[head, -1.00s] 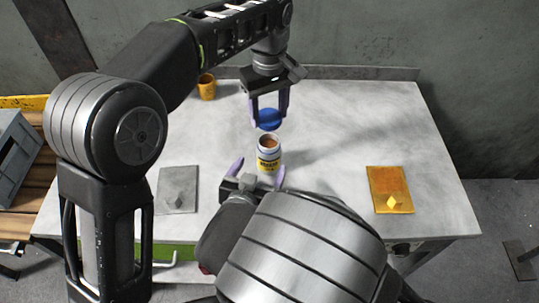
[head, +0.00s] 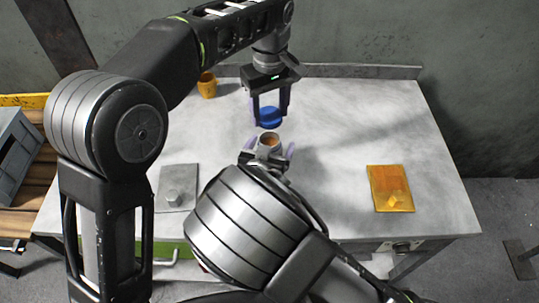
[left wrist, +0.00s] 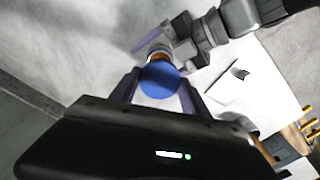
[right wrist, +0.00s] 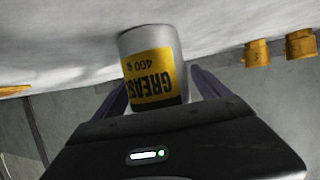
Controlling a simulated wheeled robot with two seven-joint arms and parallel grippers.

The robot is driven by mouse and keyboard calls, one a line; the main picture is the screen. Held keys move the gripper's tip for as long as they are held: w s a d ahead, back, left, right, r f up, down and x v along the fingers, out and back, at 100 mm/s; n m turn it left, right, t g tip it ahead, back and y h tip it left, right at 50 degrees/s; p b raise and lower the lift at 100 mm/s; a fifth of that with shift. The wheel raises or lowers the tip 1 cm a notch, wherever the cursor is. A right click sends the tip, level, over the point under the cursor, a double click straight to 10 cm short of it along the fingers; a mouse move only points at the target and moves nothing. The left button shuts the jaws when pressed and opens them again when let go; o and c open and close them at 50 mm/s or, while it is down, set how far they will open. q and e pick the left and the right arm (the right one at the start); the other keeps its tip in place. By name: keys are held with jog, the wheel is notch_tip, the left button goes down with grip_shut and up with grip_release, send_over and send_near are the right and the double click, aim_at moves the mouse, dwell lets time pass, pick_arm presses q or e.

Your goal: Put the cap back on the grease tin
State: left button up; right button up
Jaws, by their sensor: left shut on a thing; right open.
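The grease tin (head: 268,139) stands upright on the table with its mouth open and brown contents showing. Its yellow label reads GREASE in the right wrist view (right wrist: 152,75). My right gripper (head: 271,146) is open, with one finger on each side of the tin; I cannot tell whether they touch it. The blue cap (head: 270,117) is held in my left gripper (head: 270,112), which is shut on it above and slightly beyond the tin. In the left wrist view the cap (left wrist: 160,80) partly hides the tin (left wrist: 158,52).
A grey plate (head: 177,200) with a small grey piece lies at the front left. An orange plate (head: 388,178) with a small yellow piece lies at the right. The table between is clear.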

grip_shut()
dwell(1.0)
